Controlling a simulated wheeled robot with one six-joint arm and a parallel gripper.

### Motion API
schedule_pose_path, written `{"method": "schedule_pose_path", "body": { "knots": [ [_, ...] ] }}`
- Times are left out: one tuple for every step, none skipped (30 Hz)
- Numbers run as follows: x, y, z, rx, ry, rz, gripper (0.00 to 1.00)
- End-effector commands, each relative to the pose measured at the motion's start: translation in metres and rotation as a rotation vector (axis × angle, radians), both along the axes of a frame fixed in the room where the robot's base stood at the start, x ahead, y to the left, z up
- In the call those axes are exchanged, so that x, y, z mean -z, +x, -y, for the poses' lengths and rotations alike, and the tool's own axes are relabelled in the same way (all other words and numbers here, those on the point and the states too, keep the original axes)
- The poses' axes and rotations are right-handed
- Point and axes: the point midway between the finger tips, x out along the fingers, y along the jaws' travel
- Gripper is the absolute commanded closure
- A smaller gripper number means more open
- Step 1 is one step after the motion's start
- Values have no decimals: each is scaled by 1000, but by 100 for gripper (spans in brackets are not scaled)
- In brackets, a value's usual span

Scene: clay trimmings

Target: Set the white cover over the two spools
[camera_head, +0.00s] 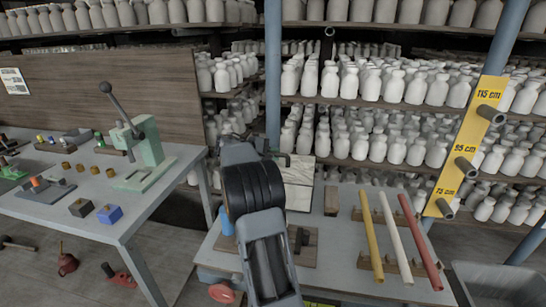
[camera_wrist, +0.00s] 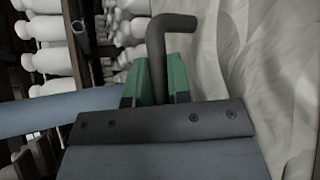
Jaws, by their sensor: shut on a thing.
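In the wrist view my gripper (camera_wrist: 160,82) has its green fingers shut on a dark bent rod (camera_wrist: 158,48). The rod rises from between the fingers and turns right at its top. A large creased whitish surface (camera_wrist: 270,70) fills the right side of that view; it may be the white cover, and I cannot tell whether the rod joins it. In the head view my gripper (camera_head: 277,157) is mostly hidden behind my dark wrist, in front of a pale marbled panel (camera_head: 299,182). I cannot make out the two spools; my arm hides part of the bench.
The grey bench (camera_head: 340,285) holds yellow, white and red rods (camera_head: 396,232) on wooden supports at right. A yellow height gauge (camera_head: 465,150) with pegs stands beyond. A left table (camera_head: 60,225) carries a green press (camera_head: 143,150). Shelves of white bottles (camera_head: 380,85) close the back.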

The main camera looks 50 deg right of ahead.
Motion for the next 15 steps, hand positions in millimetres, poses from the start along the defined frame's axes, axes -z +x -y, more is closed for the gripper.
{"method": "schedule_pose_path", "body": {
  "knots": [
    [2, 0, 0, 0, -1, 2, 100],
    [2, 0, 0, -1, -2, 2, 100],
    [2, 0, 0, 0, -2, 3, 100],
    [2, 0, 0, 0, -2, 3, 100],
    [2, 0, 0, 0, -2, 3, 100],
    [2, 0, 0, 0, -2, 3, 100],
    [2, 0, 0, 0, -2, 3, 100],
    [2, 0, 0, -1, -2, 2, 100],
    [3, 0, 0, -1, -2, 2, 100],
    [4, 0, 0, -1, -2, 2, 100],
    [5, 0, 0, 0, -1, 2, 100],
    [6, 0, 0, 0, -1, 2, 100],
    [5, 0, 0, 0, -1, 2, 79],
    [5, 0, 0, 0, -1, 2, 76],
    [5, 0, 0, -1, -1, 1, 72]
  ]
}}
